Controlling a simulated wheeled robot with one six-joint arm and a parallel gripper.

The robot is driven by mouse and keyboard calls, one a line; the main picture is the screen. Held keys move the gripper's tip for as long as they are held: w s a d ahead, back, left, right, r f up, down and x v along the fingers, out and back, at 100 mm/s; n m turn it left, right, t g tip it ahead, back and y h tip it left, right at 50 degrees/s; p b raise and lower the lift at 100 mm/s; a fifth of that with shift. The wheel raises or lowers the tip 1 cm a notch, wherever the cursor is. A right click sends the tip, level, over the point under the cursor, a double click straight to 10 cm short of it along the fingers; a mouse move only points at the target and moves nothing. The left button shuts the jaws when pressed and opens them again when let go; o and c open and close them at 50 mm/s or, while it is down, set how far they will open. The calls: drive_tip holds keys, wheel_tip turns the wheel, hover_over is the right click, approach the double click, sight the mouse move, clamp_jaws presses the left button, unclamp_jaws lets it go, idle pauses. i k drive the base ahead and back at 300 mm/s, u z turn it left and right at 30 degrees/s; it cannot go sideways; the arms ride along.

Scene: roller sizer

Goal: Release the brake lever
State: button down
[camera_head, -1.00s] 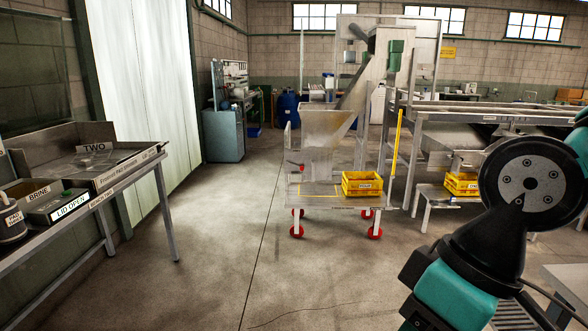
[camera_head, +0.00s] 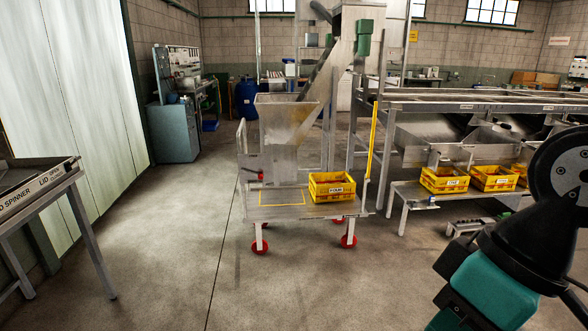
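A small lever with a red end (camera_head: 250,173) sticks out at the left side of a metal trolley (camera_head: 290,212), just above its deck. It looks like the brake lever, but it is too small to tell its setting. The trolley stands on red wheels (camera_head: 259,247) in the middle of the view. My arm shows at the right, well in front of the trolley and apart from it. My gripper is out of view.
A yellow crate marked FOUR (camera_head: 332,187) stands on the trolley below a metal hopper (camera_head: 288,130). Yellow crates (camera_head: 444,181) sit under the sizer (camera_head: 470,105) to the right. A bench (camera_head: 38,190) is at left. The floor before the trolley is clear.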

sight(260, 175)
drive_tip(key=z, duration=0.05)
drive_tip(key=i, duration=2.05)
drive_tip(key=u, duration=0.55)
drive_tip(key=i, duration=1)
drive_tip(key=u, duration=0.25)
